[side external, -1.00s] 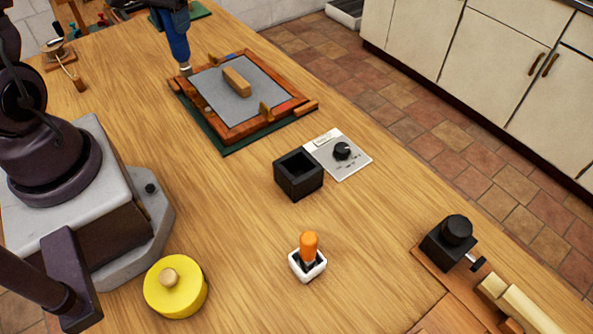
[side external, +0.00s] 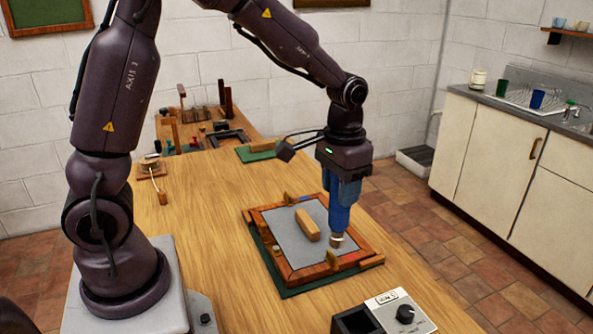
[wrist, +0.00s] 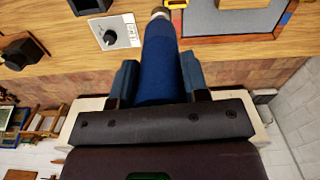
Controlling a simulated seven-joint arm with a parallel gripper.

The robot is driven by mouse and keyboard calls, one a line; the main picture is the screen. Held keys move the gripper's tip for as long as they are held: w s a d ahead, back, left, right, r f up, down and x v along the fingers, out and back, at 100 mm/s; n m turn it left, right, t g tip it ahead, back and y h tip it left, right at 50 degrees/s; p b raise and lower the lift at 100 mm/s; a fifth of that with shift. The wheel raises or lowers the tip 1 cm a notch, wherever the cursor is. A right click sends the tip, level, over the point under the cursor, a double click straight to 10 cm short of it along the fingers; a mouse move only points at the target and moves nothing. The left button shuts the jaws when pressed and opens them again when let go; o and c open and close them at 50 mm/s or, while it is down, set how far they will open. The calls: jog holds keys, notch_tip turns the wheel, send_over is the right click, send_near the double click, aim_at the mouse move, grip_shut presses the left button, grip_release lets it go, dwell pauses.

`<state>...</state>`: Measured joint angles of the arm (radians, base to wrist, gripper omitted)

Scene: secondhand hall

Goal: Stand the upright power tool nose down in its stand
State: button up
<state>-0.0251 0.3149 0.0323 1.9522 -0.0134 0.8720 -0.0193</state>
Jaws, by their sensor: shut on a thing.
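The power tool (side external: 339,214) has a blue body and a metallic nose that points down. My gripper (side external: 342,182) is shut on its upper body. In the side view the nose appears in front of the framed grey panel's right part; its height above it is hard to tell. The wrist view shows the blue tool (wrist: 160,65) between my two fingers. A black open-topped square box (side external: 352,322), which looks like the stand, sits at the lower edge of the side view, cut off. It shows partly at the top of the wrist view (wrist: 90,5), apart from the tool.
The wood-framed panel (side external: 283,262) lies on a green mat and bears a wooden block (side external: 307,225) and small upright pieces. A grey plate with a black knob (side external: 405,313) adjoins the box. The table left of the panel is mostly clear.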

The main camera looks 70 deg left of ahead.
jog(key=s+d+r+n, duration=0.2)
jog(key=d+r, duration=0.1)
jog(key=d, duration=1.1)
notch_tip(320, 180, down, 12)
jog(key=n, duration=0.3)
jog(key=shift+s+f, duration=0.25)
jog(key=shift+s, duration=0.15)
jog(key=shift+f, duration=0.55)
dwell(1.8)
jog(key=o, duration=1.3)
jog(key=shift+c, duration=0.2)
